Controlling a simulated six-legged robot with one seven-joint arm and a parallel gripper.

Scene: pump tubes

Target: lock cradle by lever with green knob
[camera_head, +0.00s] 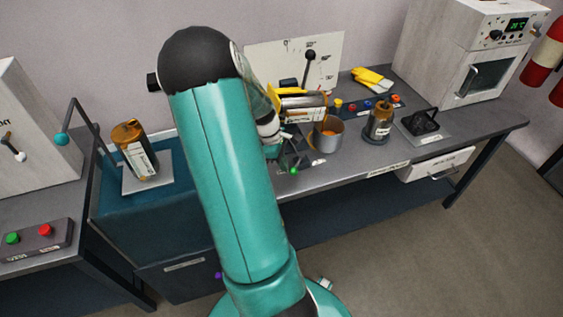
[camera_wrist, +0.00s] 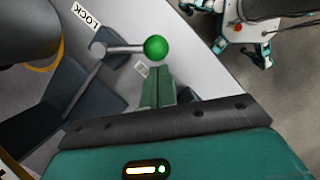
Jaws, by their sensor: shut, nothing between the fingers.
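The green knob (camera_wrist: 156,47) is on the end of a short metal lever (camera_wrist: 124,49) in the wrist view. The lever runs left from the knob to a grey pivot beside a LOCK label (camera_wrist: 81,15). The knob also shows in the head view (camera_head: 294,171), low beside my arm. The dark grey cradle part (camera_wrist: 95,92) lies left of my fingers. My gripper (camera_wrist: 158,70) is shut and empty, its teal fingertips just below the knob in the wrist view. I cannot tell whether they touch it. My arm hides part of the cradle in the head view.
A dark cylinder (camera_wrist: 28,32) is close at the wrist view's upper left. A panel with a black-knobbed lever (camera_head: 309,56) stands behind. Yellow gloves (camera_head: 371,78) lie at the back.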

